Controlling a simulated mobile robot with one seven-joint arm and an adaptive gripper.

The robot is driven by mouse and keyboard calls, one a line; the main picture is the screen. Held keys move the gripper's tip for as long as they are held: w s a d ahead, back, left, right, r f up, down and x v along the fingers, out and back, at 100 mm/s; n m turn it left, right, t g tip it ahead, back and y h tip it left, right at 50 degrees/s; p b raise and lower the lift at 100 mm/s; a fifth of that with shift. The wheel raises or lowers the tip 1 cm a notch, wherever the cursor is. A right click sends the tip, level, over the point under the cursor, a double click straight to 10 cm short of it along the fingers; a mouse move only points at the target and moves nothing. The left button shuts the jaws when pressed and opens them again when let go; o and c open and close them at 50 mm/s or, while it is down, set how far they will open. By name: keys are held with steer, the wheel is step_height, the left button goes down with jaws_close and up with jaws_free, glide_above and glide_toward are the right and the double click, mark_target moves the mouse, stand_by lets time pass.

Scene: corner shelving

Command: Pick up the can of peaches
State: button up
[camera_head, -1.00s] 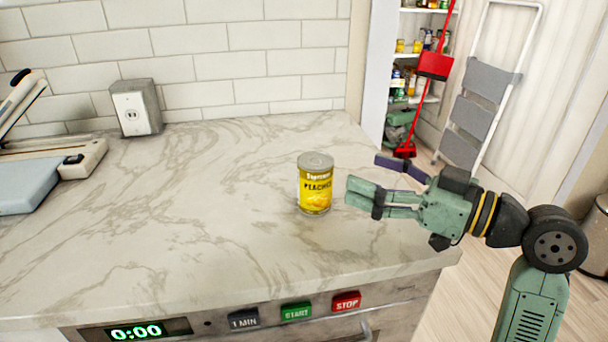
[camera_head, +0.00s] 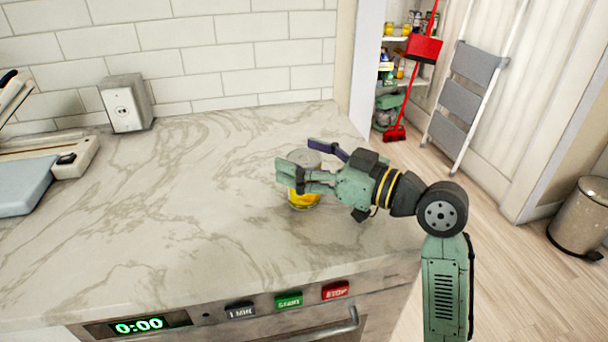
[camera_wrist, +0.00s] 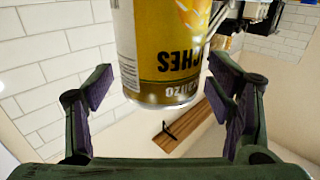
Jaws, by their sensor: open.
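The can of peaches (camera_head: 304,200) stands upright on the marble counter, with a yellow label and a silver lid. My gripper (camera_head: 296,162) is open, with its fingers to either side of the can. The near finger hides the middle of the can in the head view. In the wrist view the can (camera_wrist: 172,48) shows upside down between and ahead of the purple finger pads of my gripper (camera_wrist: 160,95), with a visible gap on each side.
The marble counter (camera_head: 170,220) is clear around the can. An outlet box (camera_head: 127,104) stands by the tiled wall, and a cutting device (camera_head: 40,170) sits at the far left. The counter's front edge carries a timer display (camera_head: 138,326) and buttons.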

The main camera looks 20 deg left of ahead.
steer(key=shift+c, duration=0.5)
steer(key=c, duration=1.5)
